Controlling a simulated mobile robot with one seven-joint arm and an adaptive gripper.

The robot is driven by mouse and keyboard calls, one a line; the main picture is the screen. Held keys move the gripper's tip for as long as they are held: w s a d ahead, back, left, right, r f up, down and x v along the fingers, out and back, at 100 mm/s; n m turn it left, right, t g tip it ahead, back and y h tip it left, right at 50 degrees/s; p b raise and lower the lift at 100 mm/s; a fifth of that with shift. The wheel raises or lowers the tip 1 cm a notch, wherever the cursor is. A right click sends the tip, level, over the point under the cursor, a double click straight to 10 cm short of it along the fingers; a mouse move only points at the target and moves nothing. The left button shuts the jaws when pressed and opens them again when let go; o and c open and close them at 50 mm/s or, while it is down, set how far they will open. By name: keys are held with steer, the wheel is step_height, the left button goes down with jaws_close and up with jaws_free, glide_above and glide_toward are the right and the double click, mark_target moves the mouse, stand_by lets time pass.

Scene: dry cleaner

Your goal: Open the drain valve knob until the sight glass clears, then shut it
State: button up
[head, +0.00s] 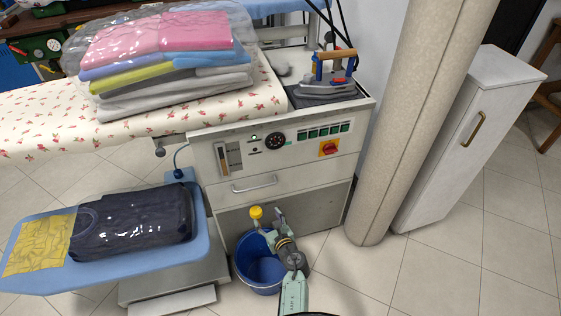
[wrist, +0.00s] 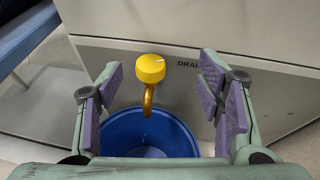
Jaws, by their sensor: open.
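The yellow drain valve knob (head: 256,212) sits above a bent brass spout low on the cabinet front. In the wrist view the knob (wrist: 150,68) has a small white mark at its right side, beside lettering that starts "DRA". My gripper (wrist: 161,72) is open, with its purple-padded fingers apart on either side of the knob in the picture, touching nothing that I can see. In the head view my gripper (head: 271,222) is just right of the knob. The sight glass (head: 228,158) is a narrow vertical window on the panel; its content is too small to judge.
A blue bucket (head: 243,262) stands on the floor under the spout. The cabinet (head: 282,215) carries a red switch (head: 329,147), a drawer handle (head: 254,185) and an iron (head: 328,80). A blue board (head: 50,286) with folded clothes is left; a thick column (head: 400,140) is right.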

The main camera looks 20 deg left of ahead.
steer(key=w+r+m+t, duration=0.2)
steer(key=w+r+m, duration=0.1)
steer(key=r, duration=0.4)
steer(key=w+r+m+t, duration=0.2)
steer(key=w+r+m, duration=0.1)
steer(key=r, duration=0.5)
steer(key=w+r+m+t+b, duration=0.1)
steer(key=w+r+m+t, duration=0.1)
steer(key=r, duration=0.5)
steer(key=shift+w+d+r+m+t, duration=0.1)
steer(key=shift+w+d+m+t, duration=0.1)
steer(key=shift+w+m, duration=0.25)
steer(key=shift+w+d+r+m+t, duration=0.1)
steer(key=shift+w+d+m+t, duration=0.15)
steer(key=shift+m, duration=0.2)
steer(key=shift+a+f, duration=0.1)
steer(key=shift+a, duration=0.05)
steer(key=m+g+h+b, duration=0.15)
steer(key=m+b, duration=0.65)
steer(key=m, duration=2.3)
glide_toward(256, 216)
steer(key=b+x, duration=0.3)
steer(key=x, duration=0.6)
steer(key=shift+w+f, duration=0.1)
steer(key=shift+w, duration=0.25)
steer(key=shift+b+x, duration=0.5)
steer(key=shift+x, duration=0.3)
